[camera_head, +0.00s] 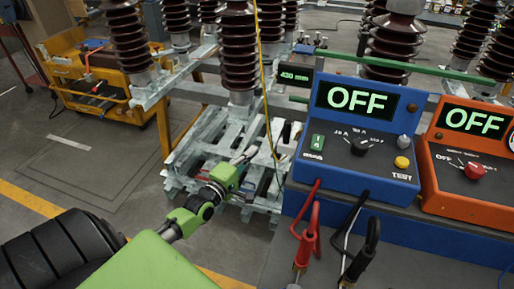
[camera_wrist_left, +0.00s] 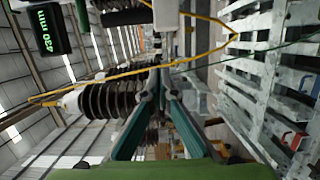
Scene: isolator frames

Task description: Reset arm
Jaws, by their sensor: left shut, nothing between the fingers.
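My left arm (camera_head: 180,222), green and dark, reaches in from the lower left of the head view. Its gripper (camera_head: 247,154) is in front of the pale metal frame under the brown ribbed insulators (camera_head: 238,50). In the left wrist view the two teal fingers of the gripper (camera_wrist_left: 160,78) come together at their tips, with nothing held between them. An insulator (camera_wrist_left: 108,98) lies sideways in that view, behind the fingers. My right gripper is not in view.
A blue tester (camera_head: 345,150) and an orange tester (camera_head: 468,190), both reading OFF, stand on a bench at the right. Red and black clamps (camera_head: 306,243) lie in front. A yellow cable (camera_head: 262,75) hangs near the gripper. A yellow cart (camera_head: 75,80) stands back left; floor between is clear.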

